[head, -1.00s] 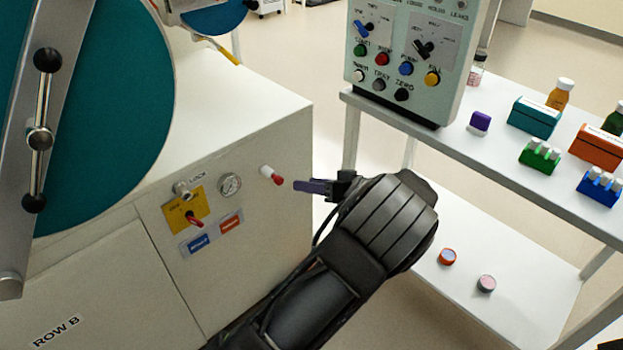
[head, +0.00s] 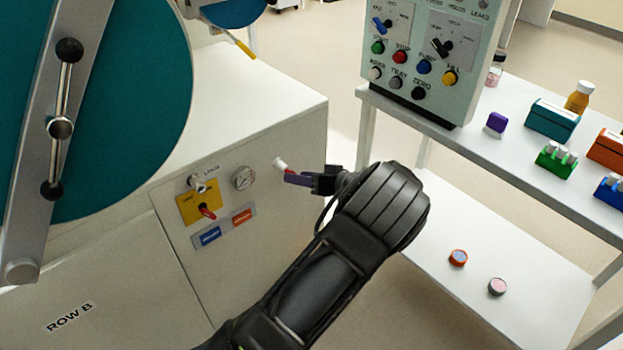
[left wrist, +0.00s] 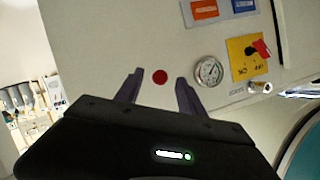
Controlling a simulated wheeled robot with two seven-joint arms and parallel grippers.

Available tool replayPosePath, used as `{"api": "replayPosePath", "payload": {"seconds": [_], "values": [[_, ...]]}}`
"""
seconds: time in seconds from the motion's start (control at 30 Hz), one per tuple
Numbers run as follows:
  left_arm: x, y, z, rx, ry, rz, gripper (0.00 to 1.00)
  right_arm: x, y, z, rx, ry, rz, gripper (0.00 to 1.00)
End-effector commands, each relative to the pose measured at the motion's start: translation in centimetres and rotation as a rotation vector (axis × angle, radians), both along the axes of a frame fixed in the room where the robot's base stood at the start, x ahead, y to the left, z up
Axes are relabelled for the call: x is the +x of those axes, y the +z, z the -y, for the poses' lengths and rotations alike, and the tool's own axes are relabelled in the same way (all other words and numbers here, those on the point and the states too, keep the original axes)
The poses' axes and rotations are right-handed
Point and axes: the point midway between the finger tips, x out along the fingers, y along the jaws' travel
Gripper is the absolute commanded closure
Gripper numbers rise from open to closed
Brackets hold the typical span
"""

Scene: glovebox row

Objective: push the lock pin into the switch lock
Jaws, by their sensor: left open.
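A silver lock barrel (head: 197,183), labelled LOCK, sticks out above a yellow plate (head: 189,209) with a red switch handle (head: 207,212) on the cabinet front. A white peg (head: 280,163) with a red end stands out from the panel to the right. I cannot tell which of the two is the lock pin. My left gripper (head: 290,177) is open at the peg's outer end. In the left wrist view, the red end (left wrist: 160,77) shows between the spread fingers, which do not visibly hold it. The barrel (left wrist: 260,87) lies to the right there. My right gripper is out of view.
A round gauge (head: 243,177) and blue and orange labels (head: 224,226) are close by on the panel. A control box (head: 425,60) stands on a white shelf (head: 465,145) with small boxes and bottles at right. A large teal disc (head: 140,110) is at left.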

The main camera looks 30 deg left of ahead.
Motion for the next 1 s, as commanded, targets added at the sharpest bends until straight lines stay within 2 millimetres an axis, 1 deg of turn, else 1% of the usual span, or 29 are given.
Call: {"api": "replayPosePath", "payload": {"seconds": [0.3,0.87,1.0], "values": [[0.03,-0.11,-0.24,0.0,-0.001,0.0,0.54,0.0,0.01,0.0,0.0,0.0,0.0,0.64],[0.03,-0.11,-0.21,0.0,-0.001,0.0,1.0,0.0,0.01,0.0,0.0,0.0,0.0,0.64],[0.03,-0.11,-0.21,0.0,-0.001,0.0,1.0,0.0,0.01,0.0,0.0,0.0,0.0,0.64]]}}
